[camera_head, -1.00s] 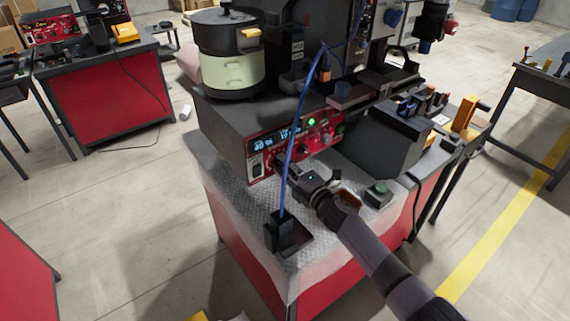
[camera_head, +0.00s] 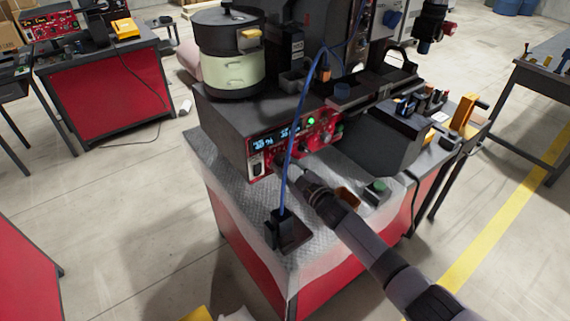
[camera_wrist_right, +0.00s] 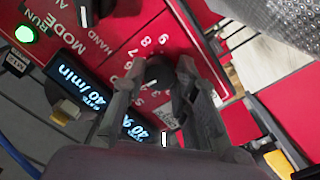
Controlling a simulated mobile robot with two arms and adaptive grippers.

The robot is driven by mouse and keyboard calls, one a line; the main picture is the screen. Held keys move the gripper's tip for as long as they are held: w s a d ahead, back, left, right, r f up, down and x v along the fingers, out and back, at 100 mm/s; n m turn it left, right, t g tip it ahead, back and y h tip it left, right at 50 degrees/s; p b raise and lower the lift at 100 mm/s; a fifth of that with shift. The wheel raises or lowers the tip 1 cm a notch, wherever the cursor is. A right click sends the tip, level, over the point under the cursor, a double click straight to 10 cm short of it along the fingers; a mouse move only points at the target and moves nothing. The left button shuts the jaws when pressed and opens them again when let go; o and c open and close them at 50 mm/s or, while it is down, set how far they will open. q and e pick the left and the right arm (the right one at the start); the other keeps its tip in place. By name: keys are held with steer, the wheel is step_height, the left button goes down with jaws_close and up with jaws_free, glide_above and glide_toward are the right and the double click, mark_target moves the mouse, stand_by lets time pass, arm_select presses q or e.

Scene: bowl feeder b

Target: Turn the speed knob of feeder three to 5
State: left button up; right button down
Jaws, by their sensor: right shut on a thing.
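The feeder's red control panel (camera_head: 262,148) is on the front of the dark grey control box, with a lit blue display. In the right wrist view, a black round knob (camera_wrist_right: 159,70) sits on the red panel beside a number scale (camera_wrist_right: 143,62). My right gripper (camera_wrist_right: 155,88) has its fingers on both sides of this knob and is shut on it. The knob's pointer setting is not clear. In the head view my right gripper (camera_head: 301,174) is at the panel's lower edge, and the knob is hidden there. My left gripper is not in view.
A blue cable (camera_head: 290,150) hangs in front of the panel to a black socket box (camera_head: 285,232). The feeder bowl (camera_head: 228,55) stands on top of the box. The wrist view shows a green MODE light (camera_wrist_right: 24,34).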

steer(key=shift+f+m, duration=0.15)
steer(key=shift+m, duration=0.55)
steer(key=c, duration=1.3)
jaws_free()
steer(key=v, duration=1.2)
steer(key=shift+m, duration=0.3)
